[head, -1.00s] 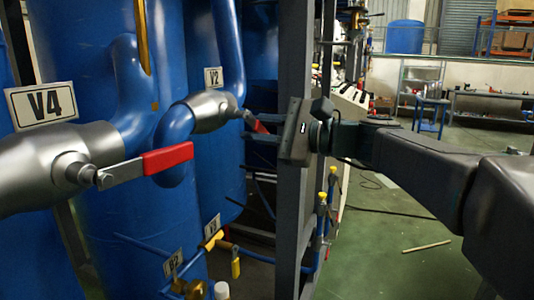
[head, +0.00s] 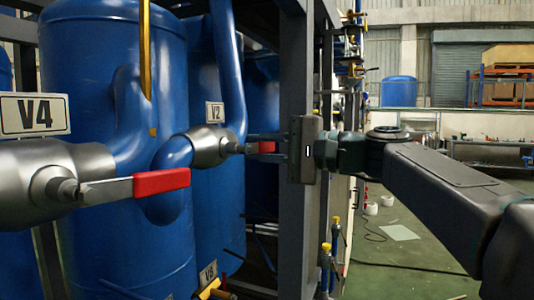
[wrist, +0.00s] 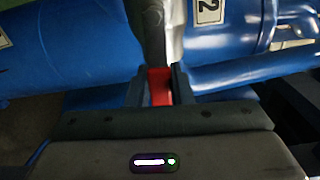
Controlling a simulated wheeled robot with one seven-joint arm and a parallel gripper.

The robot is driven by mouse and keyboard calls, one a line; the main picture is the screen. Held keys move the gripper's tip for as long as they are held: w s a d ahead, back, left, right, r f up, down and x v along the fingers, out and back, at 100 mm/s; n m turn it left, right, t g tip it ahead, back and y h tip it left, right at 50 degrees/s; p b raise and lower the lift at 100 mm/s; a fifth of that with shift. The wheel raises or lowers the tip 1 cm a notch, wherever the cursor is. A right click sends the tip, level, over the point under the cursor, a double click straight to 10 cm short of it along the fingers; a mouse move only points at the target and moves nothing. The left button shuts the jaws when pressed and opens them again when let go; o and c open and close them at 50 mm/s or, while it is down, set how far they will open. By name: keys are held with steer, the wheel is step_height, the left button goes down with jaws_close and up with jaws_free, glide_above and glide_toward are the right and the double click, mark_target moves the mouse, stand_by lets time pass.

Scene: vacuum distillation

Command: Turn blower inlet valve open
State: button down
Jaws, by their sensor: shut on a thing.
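The V2 valve (head: 212,146) is a silver body on a blue pipe, with a V2 label plate (head: 215,112) above it. Its lever has a red grip (head: 266,147) and points right, about level in the head view. My gripper (head: 284,148) is shut on this red grip, coming from the right. In the wrist view the red grip (wrist: 160,86) lies between my two dark fingers (wrist: 160,92). The grip's far end is hidden by my gripper. The task's valve name is not written in view.
A V4 valve (head: 50,183) with its own red lever (head: 161,182) stands nearer at left. Blue tanks (head: 115,60) stand behind. A dark frame post (head: 298,75) is close behind my gripper. Green floor (head: 400,270) is open at lower right.

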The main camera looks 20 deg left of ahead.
stand_by(0.3)
steer(key=c, duration=1.3)
jaws_free()
steer(key=d, duration=0.4)
steer(key=s+d, duration=0.1)
steer(key=d, duration=0.4)
steer(key=d+b, duration=0.1)
steer(key=d, duration=0.3)
steer(key=shift+s+d, duration=0.15)
steer(key=shift+d, duration=0.2)
